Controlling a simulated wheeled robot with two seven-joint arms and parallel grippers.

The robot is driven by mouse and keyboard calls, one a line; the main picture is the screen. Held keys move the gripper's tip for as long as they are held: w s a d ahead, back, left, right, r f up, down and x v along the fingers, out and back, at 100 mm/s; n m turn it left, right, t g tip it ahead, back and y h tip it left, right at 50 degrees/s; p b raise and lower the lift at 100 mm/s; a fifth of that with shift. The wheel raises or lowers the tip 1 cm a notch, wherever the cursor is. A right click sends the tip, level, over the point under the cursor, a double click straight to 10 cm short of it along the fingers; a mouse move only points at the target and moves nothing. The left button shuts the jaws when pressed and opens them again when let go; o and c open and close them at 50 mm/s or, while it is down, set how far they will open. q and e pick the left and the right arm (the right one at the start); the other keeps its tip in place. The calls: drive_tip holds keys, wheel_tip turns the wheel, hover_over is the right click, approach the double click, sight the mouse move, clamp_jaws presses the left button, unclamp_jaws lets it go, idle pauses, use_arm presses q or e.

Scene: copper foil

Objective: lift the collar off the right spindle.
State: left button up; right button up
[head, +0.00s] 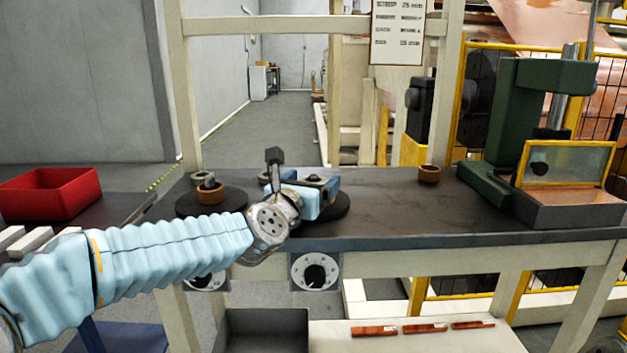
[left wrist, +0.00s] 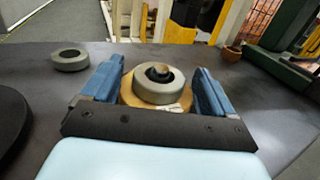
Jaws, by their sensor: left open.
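The right spindle (left wrist: 160,71) shows as a dark tip in the left wrist view. A thick grey collar (left wrist: 157,92) sits around it, on top of a tan roll (left wrist: 128,94). My left gripper (left wrist: 157,68) is open. Its two blue fingers stand on either side of the collar and roll, with a gap visible beside the collar. In the head view my left gripper (head: 312,181) is over the right black disc (head: 338,210) and hides the collar and spindle. My right gripper is not in view.
The left disc (head: 182,207) carries a brown roll (head: 211,196). A loose grey ring (left wrist: 70,60) lies on the table behind it. A brown ring (head: 429,174) stands toward the right, near a green press (head: 533,95). A red bin (head: 50,195) is at far left. The table's middle right is clear.

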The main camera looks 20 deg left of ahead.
use_arm(q)
drive_tip(key=shift+c, duration=0.5)
drive_tip(key=c, duration=1.2)
drive_tip(key=shift+r, duration=0.1)
